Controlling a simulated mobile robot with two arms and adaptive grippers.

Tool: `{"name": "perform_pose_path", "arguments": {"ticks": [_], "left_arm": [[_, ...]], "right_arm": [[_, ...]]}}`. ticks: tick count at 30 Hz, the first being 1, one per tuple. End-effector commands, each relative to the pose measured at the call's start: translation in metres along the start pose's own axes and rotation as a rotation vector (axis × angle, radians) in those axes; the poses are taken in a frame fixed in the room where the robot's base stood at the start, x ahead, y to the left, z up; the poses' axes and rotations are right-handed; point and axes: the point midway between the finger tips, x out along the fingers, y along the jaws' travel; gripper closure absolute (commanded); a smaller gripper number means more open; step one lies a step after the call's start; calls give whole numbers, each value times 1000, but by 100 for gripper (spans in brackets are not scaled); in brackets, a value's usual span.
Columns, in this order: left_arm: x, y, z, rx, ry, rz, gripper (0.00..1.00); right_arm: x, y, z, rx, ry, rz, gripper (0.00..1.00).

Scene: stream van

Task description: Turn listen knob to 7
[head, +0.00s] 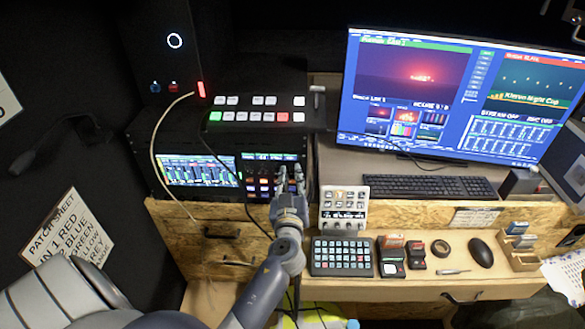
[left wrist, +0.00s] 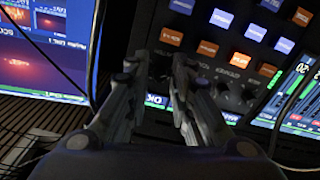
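The rack unit (head: 272,157) at the centre left carries a panel of orange and white buttons with a row of small dark knobs (left wrist: 222,88), seen in the left wrist view. I cannot read which knob is the listen knob or its setting. My left gripper (head: 290,172) is in front of this panel at its right side. In the left wrist view, my left gripper (left wrist: 160,68) has its fingers apart, pointing at the dark panel at the end of the knob row. The fingers partly hide that area, and I cannot tell whether a knob is between the tips. My right gripper is not in view.
A lit meter screen (head: 198,170) is left of the button panel. A switcher with buttons (head: 256,108) sits above. A small white mixer (head: 343,208) stands right of my gripper, near the keyboard (head: 428,187) and large monitor (head: 455,95). A loose cable (head: 225,170) hangs across the rack front.

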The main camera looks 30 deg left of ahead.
Motion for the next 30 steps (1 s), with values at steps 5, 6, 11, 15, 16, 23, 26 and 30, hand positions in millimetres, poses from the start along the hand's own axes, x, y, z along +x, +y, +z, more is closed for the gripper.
{"name": "perform_pose_path", "arguments": {"ticks": [5, 6, 11, 15, 16, 23, 26, 30], "left_arm": [[-1, 0, 0, 1, 0, 0, 79], [-1, 0, 0, 1, 0, 0, 79], [0, 0, 0, 1, 0, 0, 97], [0, 0, 0, 1, 0, 0, 100], [0, 0, 0, 1, 0, 0, 100], [0, 0, 0, 17, 1, 0, 100], [0, 0, 1, 49, 3, 0, 100], [0, 0, 1, 125, 4, 1, 100]], "right_arm": [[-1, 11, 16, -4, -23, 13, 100], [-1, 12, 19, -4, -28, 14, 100], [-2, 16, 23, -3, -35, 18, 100], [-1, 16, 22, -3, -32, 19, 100], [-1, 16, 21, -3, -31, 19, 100], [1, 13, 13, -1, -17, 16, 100], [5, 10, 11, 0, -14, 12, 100], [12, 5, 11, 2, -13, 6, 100]]}}
